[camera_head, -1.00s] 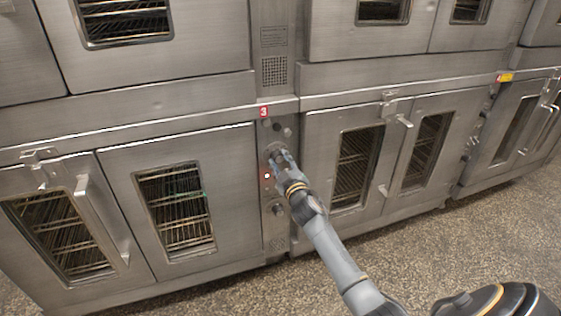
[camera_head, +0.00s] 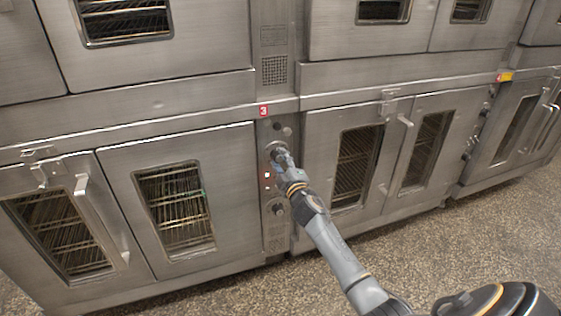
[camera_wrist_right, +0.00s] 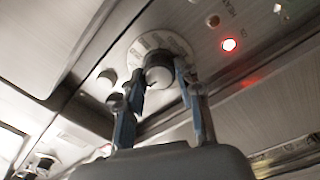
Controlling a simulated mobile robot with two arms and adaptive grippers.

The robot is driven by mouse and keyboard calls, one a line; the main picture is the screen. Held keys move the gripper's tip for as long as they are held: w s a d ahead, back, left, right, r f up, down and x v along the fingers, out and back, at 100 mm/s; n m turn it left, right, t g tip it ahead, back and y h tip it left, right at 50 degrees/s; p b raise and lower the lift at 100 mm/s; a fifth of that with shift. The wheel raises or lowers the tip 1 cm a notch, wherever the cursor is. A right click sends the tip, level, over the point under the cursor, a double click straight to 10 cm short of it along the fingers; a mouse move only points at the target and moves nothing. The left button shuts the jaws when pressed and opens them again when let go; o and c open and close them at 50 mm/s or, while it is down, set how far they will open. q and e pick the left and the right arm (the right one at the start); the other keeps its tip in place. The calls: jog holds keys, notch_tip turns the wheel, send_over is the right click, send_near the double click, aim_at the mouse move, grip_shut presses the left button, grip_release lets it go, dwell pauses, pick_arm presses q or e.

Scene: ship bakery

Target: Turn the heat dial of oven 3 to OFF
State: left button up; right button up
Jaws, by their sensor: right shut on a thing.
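The control panel of oven 3 (camera_head: 274,228) is the narrow upright strip under the red label "3" (camera_head: 263,110). My right gripper (camera_head: 278,155) is at the upper part of this panel and hides most of the dial in the head view. In the right wrist view the heat dial (camera_wrist_right: 159,72) is a round dark-sided knob on a pale marked disc (camera_wrist_right: 140,47). The two fingers of my right gripper (camera_wrist_right: 154,90) are shut on the knob, one on each side. The dial's markings are too blurred to read. My left gripper is not in view.
A lit indicator (camera_wrist_right: 229,44) glows beside the dial. Another knob (camera_head: 278,209) sits lower on the panel. Oven doors with handles (camera_head: 82,185) flank the panel on both sides. The speckled floor (camera_head: 430,260) in front is clear.

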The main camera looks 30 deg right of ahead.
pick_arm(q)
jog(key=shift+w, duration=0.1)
pick_arm(e)
jog(key=o, duration=1.1)
jog(key=shift+c, duration=0.2)
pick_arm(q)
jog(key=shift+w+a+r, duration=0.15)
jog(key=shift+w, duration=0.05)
pick_arm(e)
jog(key=shift+o, duration=0.5)
jog(key=shift+s+a, duration=0.1)
jog(key=shift+s, duration=0.15)
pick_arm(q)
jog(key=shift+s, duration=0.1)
pick_arm(e)
jog(key=v, duration=1.1)
jog(key=shift+s, duration=0.25)
jog(key=shift+a+f, duration=0.15)
